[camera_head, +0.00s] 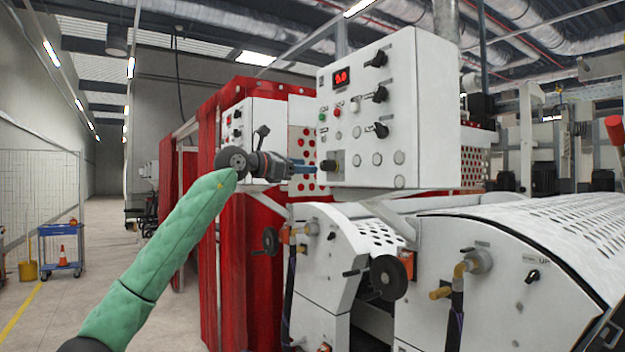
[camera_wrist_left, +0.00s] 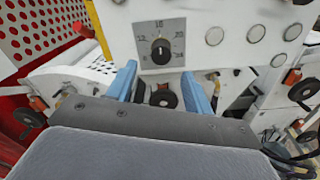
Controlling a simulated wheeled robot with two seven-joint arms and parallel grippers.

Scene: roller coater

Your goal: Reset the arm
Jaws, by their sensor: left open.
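My left arm, in a green sleeve, reaches up from the lower left in the head view. My left gripper (camera_head: 308,168) is at the lower left corner of the white control box (camera_head: 428,110). Its blue fingers point at a black knob (camera_head: 328,165) there. In the left wrist view the left gripper (camera_wrist_left: 158,76) is open, with its two blue fingers apart and nothing held between them. The black knob (camera_wrist_left: 161,50) sits on a numbered dial plate just beyond the fingertips. I cannot tell whether they touch it. My right gripper is in neither view.
White machine housings (camera_head: 495,285) with a black handwheel (camera_head: 388,277) stand below and right of the box. A red curtain (camera_head: 240,260) hangs behind the arm. A blue cart (camera_head: 62,255) stands far left. The floor on the left is mostly open.

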